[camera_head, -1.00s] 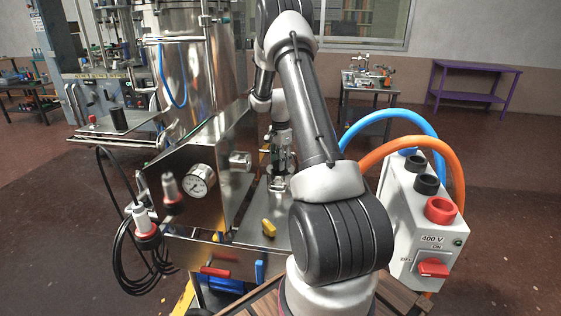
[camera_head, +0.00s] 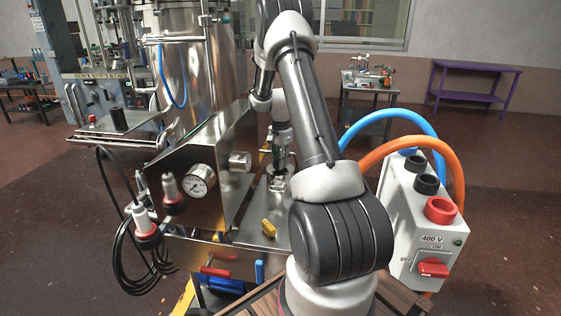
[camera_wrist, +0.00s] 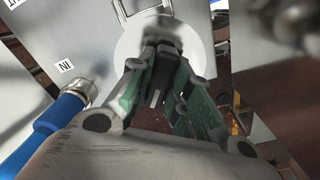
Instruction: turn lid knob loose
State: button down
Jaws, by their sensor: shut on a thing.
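The lid (camera_wrist: 205,50) is a pale round disc in the wrist view, set in a flat metal top. A dark knob (camera_wrist: 163,66) stands over the lid, largely hidden by the fingers. My gripper (camera_wrist: 166,50), with green finger links, is closed around the knob. In the head view my gripper (camera_head: 277,150) points down over the steel top plate (camera_head: 256,210), and I cannot make out the knob there.
A blue hose fitting (camera_wrist: 60,118) is beside the lid, near an "IN" label. A yellow handle (camera_head: 268,228) is on the front of the plate. A 400 V switch box (camera_head: 415,215) with thick hoses stands right.

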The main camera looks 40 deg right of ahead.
jog(key=n, duration=1.2)
jog(key=shift+n, duration=2.1)
jog(key=c, duration=1.3)
grip_release()
